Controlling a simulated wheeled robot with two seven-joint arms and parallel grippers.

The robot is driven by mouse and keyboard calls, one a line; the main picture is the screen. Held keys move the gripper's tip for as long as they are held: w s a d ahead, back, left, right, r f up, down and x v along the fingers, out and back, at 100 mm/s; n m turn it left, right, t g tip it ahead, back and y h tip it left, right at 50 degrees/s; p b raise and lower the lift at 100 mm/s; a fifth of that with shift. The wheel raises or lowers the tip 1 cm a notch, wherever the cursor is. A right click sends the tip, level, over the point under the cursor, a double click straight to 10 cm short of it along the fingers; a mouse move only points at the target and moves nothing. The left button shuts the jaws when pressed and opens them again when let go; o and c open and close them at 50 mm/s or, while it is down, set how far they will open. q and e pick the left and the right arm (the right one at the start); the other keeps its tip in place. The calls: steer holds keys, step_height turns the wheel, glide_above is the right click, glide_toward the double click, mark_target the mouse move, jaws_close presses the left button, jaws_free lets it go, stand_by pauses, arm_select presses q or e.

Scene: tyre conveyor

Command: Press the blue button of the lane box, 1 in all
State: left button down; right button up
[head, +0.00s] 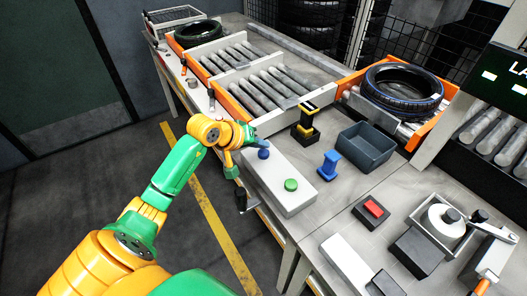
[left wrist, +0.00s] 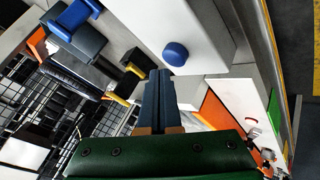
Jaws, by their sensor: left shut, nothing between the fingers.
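The lane box is a long white box (head: 275,173) on the bench. On its top are a round blue button (head: 263,154) at the far end and a green button (head: 291,185) nearer to me. My left gripper (head: 261,143) is by the blue button, its fingers shut and empty. In the left wrist view, the shut dark fingers (left wrist: 160,76) point toward the blue button (left wrist: 176,54), which shows just beyond and to the right of their tips. I cannot tell whether they touch it. My right gripper is not in view.
A black-and-yellow item (head: 306,123), a blue item (head: 329,165) and a dark grey bin (head: 365,146) stand right of the box. A red button box (head: 372,210) is nearer. Tyres (head: 403,88) lie on the roller lanes behind. The floor at left is clear.

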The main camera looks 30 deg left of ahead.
mark_target(261, 155)
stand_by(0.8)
arm_select(q)
steer(key=shift+f+b, duration=0.4)
steer(key=shift+b, duration=0.3)
steer(key=shift+f+b, duration=0.55)
steer(key=shift+b, duration=0.15)
stand_by(0.4)
stand_by(0.3)
steer(key=shift+r+p, duration=0.45)
steer(key=shift+r, duration=0.5)
steer(key=shift+r+p, duration=1.55)
steer(key=shift+r, duration=1.05)
steer(key=shift+f, duration=0.1)
